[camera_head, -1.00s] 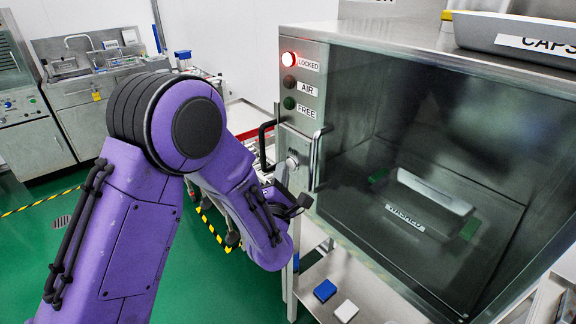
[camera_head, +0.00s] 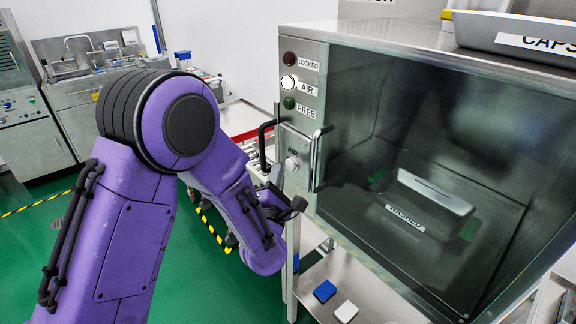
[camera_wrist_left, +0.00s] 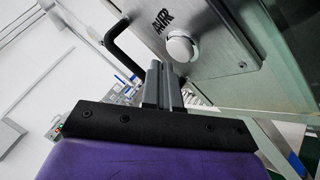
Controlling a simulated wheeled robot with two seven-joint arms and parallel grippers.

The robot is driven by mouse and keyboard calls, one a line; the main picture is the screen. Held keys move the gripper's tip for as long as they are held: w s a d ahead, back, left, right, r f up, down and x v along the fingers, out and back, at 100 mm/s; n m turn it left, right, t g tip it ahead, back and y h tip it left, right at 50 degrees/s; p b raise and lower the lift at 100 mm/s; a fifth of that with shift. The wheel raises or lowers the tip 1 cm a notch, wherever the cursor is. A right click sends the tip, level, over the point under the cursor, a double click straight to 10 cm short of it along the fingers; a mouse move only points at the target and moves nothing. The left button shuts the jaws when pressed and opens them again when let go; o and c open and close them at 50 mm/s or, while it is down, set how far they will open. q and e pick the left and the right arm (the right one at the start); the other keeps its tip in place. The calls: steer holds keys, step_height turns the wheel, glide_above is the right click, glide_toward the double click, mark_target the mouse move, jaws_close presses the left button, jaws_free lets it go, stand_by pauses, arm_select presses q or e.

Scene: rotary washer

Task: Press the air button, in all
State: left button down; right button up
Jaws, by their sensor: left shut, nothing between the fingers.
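The air button (camera_head: 291,164) is a round pale knob on the steel panel left of the washer's glass door. It also shows in the left wrist view (camera_wrist_left: 180,47), under a label reading AIR. My left gripper (camera_head: 277,173) is shut and empty, with its fingers pointing up just left of the button. In the left wrist view the fingertips (camera_wrist_left: 158,65) are close beside the button, with the button uncovered. The AIR lamp (camera_head: 289,83) glows white. The LOCKED lamp (camera_head: 289,59) and FREE lamp (camera_head: 289,103) are dark. My right gripper is not in view.
A black handle (camera_head: 264,145) projects left of the button, and a metal door handle (camera_head: 316,160) stands right of it. Behind the glass is a tray labelled WASHED (camera_head: 435,192). A blue block (camera_head: 325,291) and a white block (camera_head: 346,311) lie on the lower shelf.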

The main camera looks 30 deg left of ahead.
arm_select(q)
steer(key=s, duration=0.1)
steer(key=s+a, duration=0.1)
steer(key=s, duration=0.1)
steer(key=s+a, duration=0.1)
steer(key=shift+s, duration=0.3)
stand_by(0.7)
steer(key=s+d+f+m+g+h, duration=0.1)
steer(key=s+f+m+g+h, duration=0.2)
steer(key=f+m, duration=0.7)
steer(key=s+d+f+m+g+h, duration=0.1)
steer(key=s+f+m+g, duration=0.35)
steer(key=f+m, duration=0.6)
steer(key=s+f+m+g, duration=0.1)
steer(key=s+f+g, duration=0.7)
steer(key=s+f, duration=0.9)
steer(key=s, duration=0.3)
steer(key=shift+s+a, duration=0.25)
